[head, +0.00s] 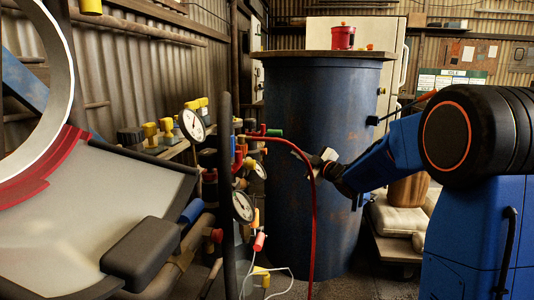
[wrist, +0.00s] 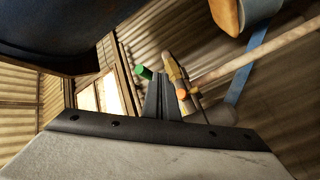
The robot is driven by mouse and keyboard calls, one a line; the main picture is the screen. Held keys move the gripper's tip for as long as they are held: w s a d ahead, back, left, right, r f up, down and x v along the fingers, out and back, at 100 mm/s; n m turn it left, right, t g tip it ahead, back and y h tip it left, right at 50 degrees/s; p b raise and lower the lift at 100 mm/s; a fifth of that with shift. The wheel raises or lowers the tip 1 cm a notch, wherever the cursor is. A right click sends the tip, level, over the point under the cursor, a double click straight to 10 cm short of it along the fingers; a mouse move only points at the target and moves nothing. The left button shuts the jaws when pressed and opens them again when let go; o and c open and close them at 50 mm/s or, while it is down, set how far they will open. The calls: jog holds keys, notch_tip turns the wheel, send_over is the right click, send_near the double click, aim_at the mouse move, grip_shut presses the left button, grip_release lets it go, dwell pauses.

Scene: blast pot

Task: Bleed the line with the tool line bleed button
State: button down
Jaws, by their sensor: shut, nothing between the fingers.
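My gripper (head: 299,153) is in front of the blue drum in the head view, right of the valve and gauge cluster, pointing left toward it. In the wrist view its dark fingers (wrist: 160,88) are together with nothing between them. A green cylindrical cap (head: 273,133) sticks out at the cluster's top right; a green cylinder (wrist: 144,72) shows just left of the fingertips in the wrist view. An orange-tipped part (wrist: 182,93) is just right of them. Contact cannot be told. No label shows which part is the tool line bleed button.
A red hose (head: 313,205) arches from the cluster and hangs close to my gripper. Gauges (head: 192,125) (head: 242,207) and a dark upright pipe (head: 227,190) stand left. The large blue drum (head: 325,210) is behind. A sloped pale panel (head: 70,215) fills the lower left.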

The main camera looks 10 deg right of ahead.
aim_at(266, 152)
jog(key=w+a, duration=0.2)
jog(key=a, duration=0.5)
jog(key=shift+w+a, duration=0.15)
jog(key=shift+w, duration=0.05)
jog(key=shift+a, duration=0.1)
dwell(1.9)
jog(key=shift+w+a, duration=0.1)
jog(key=shift+a, duration=0.2)
